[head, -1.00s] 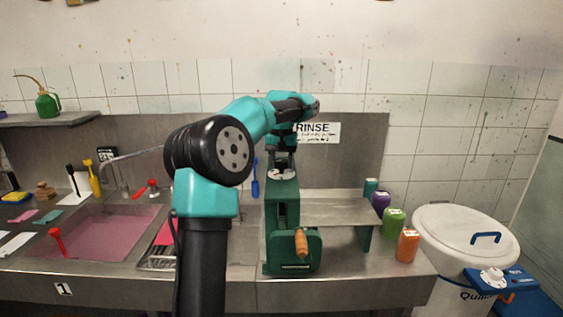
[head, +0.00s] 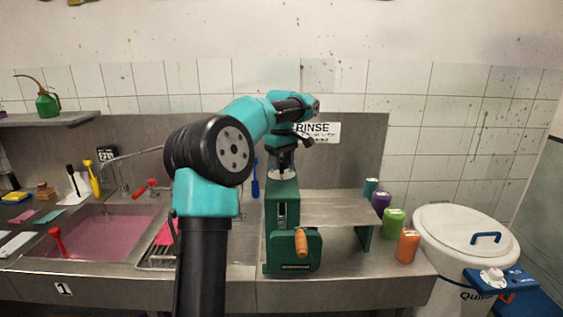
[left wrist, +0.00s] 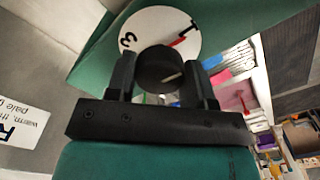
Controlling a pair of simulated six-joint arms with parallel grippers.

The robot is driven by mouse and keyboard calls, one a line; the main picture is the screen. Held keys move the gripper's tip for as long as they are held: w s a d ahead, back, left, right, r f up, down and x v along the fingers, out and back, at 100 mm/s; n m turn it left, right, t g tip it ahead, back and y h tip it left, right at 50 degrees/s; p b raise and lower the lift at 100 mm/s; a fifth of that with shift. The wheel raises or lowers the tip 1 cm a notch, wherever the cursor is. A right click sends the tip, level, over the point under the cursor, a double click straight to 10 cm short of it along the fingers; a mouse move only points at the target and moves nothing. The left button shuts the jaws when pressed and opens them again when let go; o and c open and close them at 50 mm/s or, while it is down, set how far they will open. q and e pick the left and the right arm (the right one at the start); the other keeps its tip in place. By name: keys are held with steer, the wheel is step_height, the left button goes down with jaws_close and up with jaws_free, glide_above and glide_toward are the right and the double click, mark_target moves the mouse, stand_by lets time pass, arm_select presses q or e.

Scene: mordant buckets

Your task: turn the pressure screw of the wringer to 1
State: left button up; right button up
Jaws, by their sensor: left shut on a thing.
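The green wringer (head: 283,225) stands on the steel counter, with an orange crank handle (head: 301,243) on its front. On its top is a white dial (head: 270,176). In the left wrist view the dial (left wrist: 188,22) shows a 3, a 1 and a red mark beside the 1. The dark round pressure screw knob (left wrist: 160,66) sits over the dial and carries a pale line on its near side. My left gripper (head: 281,167) points down onto the top of the wringer. In the left wrist view its two fingers (left wrist: 163,75) are shut on the knob from both sides. My right gripper is not in view.
A steel shelf (head: 335,210) extends right of the wringer, with several coloured jars (head: 394,222) beyond it. A white lidded bin (head: 465,240) stands at the right. A sink with pink liquid (head: 100,232) lies at the left. A RINSE sign (head: 318,131) is on the wall behind.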

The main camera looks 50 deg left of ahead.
arm_select(q)
steer(key=shift+n, duration=0.5)
steer(key=o, duration=0.9)
